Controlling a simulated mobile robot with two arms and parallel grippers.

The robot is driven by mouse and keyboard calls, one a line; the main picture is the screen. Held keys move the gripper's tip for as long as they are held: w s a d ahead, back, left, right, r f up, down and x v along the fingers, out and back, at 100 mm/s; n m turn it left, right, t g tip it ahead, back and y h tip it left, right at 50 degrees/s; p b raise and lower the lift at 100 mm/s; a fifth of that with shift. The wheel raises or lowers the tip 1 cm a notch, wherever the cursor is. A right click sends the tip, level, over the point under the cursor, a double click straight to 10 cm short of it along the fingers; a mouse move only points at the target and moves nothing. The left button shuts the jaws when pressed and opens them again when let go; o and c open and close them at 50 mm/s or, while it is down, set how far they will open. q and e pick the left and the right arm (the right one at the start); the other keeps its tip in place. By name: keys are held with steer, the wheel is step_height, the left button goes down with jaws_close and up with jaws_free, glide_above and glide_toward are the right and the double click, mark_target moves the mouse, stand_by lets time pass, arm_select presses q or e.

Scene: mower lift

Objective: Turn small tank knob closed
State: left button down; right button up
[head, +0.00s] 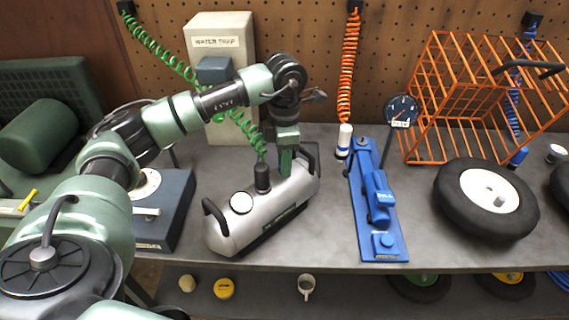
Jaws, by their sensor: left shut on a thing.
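The small tank (265,208) is a silver cylinder with black end handles, lying on the grey bench. A round white gauge (241,202) and a black fitting (263,178) sit on its top. My left gripper (286,165) points down onto the top of the tank, right of the fitting, and is shut at the knob's place. The knob itself is hidden between the fingers, so its turn position cannot be seen. My right gripper is not in view.
A green coiled hose (165,55) hangs behind the tank. A dark blue box (165,205) stands left.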

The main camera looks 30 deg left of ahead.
arm_select(q)
steer(key=shift+w+r, duration=0.1)
steer(key=shift+r, duration=0.05)
steer(key=c, duration=1.1)
jaws_free()
step_height(320, 180, up, 6)
steer(key=shift+r+b, duration=0.15)
steer(key=shift+b, duration=0.55)
steer(key=shift+r, duration=0.7)
